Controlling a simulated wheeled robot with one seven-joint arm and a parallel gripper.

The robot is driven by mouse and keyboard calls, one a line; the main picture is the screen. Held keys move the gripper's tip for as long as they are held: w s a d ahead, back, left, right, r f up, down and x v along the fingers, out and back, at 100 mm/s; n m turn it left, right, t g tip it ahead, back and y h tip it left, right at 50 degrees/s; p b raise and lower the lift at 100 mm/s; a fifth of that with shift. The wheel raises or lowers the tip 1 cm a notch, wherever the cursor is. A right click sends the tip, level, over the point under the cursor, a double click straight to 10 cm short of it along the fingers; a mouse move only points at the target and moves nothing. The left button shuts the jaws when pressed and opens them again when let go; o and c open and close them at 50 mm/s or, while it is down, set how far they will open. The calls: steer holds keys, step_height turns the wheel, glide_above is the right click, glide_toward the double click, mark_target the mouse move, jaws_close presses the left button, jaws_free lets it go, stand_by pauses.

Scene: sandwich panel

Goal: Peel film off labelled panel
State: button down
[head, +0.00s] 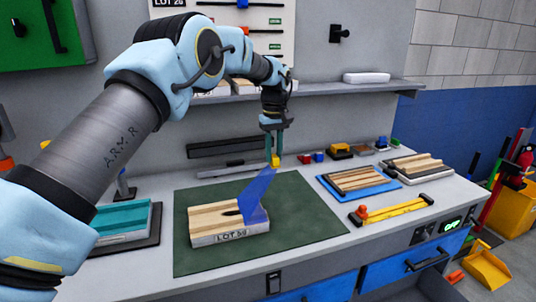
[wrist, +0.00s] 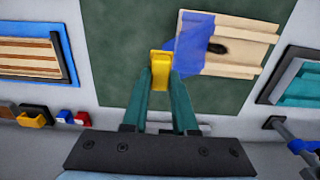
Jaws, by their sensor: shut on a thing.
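The labelled panel (head: 208,216) lies on the green mat (head: 300,237), with wood-striped top and a label reading LOT and a number on its front edge. A dark oval mark shows on its top. The blue film (head: 256,196) rises from the panel's right part, still touching it at the bottom. My gripper (head: 274,152) is above and right of the panel, shut on the yellow tab (head: 276,161) at the film's upper end. The wrist view shows the tab (wrist: 160,60) between the fingertips, with the film (wrist: 190,50) stretching to the panel (wrist: 244,44).
A blue tray (head: 330,189) with a striped panel stands right of the mat, with another panel (head: 415,165) on a dark tray beyond it. A yellow-handled tool (head: 397,208) lies at the front right. A teal block (head: 125,220) sits at left. A shelf (head: 340,89) spans the back wall.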

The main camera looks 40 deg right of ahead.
steer(key=shift+s+d+r, duration=0.25)
steer(key=shift+s+d, duration=0.15)
steer(key=shift+d, duration=0.45)
steer(key=shift+s+d+r, duration=0.3)
steer(key=shift+s+d, duration=0.1)
steer(key=shift+d, duration=0.45)
steer(key=shift+s+d+r, duration=0.25)
steer(key=shift+s+d, duration=0.15)
steer(key=shift+d, duration=0.45)
steer(key=shift+r, duration=0.15)
